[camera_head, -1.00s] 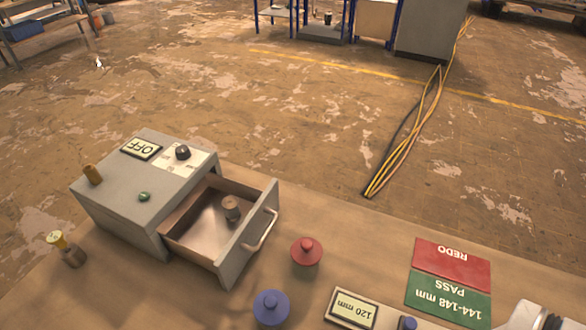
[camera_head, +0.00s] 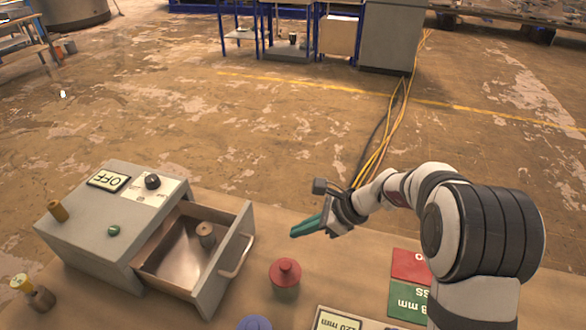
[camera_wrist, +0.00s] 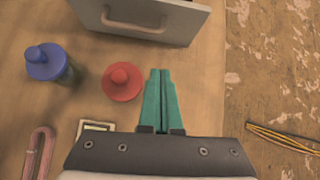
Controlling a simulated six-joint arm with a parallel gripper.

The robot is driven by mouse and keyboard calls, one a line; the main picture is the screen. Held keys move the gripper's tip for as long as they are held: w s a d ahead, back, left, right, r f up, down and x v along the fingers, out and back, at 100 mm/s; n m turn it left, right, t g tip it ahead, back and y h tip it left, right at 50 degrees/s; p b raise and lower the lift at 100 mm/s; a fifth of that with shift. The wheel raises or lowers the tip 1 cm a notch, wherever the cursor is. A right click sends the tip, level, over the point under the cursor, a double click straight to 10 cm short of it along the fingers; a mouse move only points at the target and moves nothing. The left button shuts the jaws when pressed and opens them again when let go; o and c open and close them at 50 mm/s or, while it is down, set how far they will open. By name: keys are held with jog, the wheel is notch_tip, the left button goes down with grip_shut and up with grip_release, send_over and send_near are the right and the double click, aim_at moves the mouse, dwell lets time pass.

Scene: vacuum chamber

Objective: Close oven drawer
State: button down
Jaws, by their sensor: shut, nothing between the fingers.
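The grey oven (camera_head: 95,215) stands at the left of the table, with an OFF display and a black knob on top. Its drawer (camera_head: 222,268) is pulled out, with its handle (camera_head: 238,258) on the front panel. A small grey-brown cylinder (camera_head: 206,234) stands inside the drawer. My gripper (camera_head: 293,234), with green fingers, is shut and empty, to the right of the drawer and apart from it. In the wrist view the shut fingers (camera_wrist: 160,72) point toward the drawer front (camera_wrist: 180,30), with the handle (camera_wrist: 134,24) ahead and to the left.
A red-capped container (camera_head: 285,278) stands close to the drawer front. A blue-capped one (camera_wrist: 50,64) is beside it in the wrist view. A display (camera_head: 338,320) and red and green mats (camera_head: 410,265) lie to the right. A brown knob (camera_head: 58,211) and a yellow-topped item (camera_head: 32,290) are at left.

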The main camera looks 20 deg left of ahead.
notch_tip(320, 180, down, 2)
jog(key=w+a+m, duration=0.1)
jog(key=w+a, duration=0.1)
send_near(246, 240)
jog(key=f, duration=0.1)
jog(key=d+f, duration=0.1)
jog(key=shift+s+f, duration=0.15)
jog(key=shift+f, duration=0.2)
jog(key=a, duration=0.4)
jog(key=shift+f, duration=0.35)
jog(key=shift+a, duration=0.45)
